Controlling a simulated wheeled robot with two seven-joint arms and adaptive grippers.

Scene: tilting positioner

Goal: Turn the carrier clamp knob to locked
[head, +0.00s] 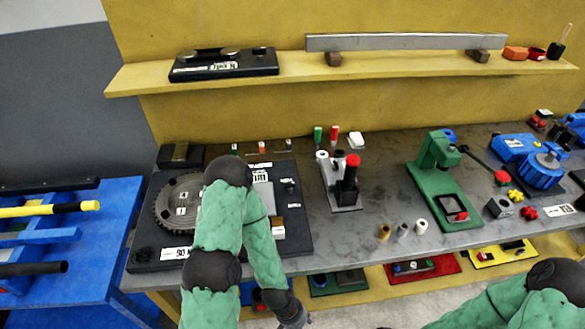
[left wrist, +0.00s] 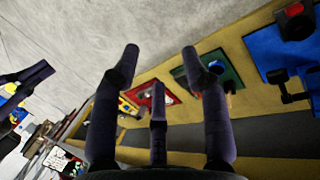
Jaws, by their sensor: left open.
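The positioner, a black base board (head: 300,212) with a grey toothed disc (head: 165,212), lies on the left of the bench. My left arm covers the disc's right part and the board's middle. A white-and-tan block (head: 277,227) and small dark fittings (head: 290,186) show on the board's right side. I cannot tell which part is the carrier clamp knob; it may be hidden. My left gripper (head: 302,317) hangs in front of the bench edge, apart from the board. In the left wrist view its fingers (left wrist: 161,52) are spread and empty.
A black-and-red post fixture (head: 347,185), a green press (head: 440,180) and a blue vice (head: 540,168) stand further right. Below the bench are coloured trays, including a red one (head: 425,267). A blue cart (head: 80,240) is at left. My right arm (head: 520,300) enters bottom right.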

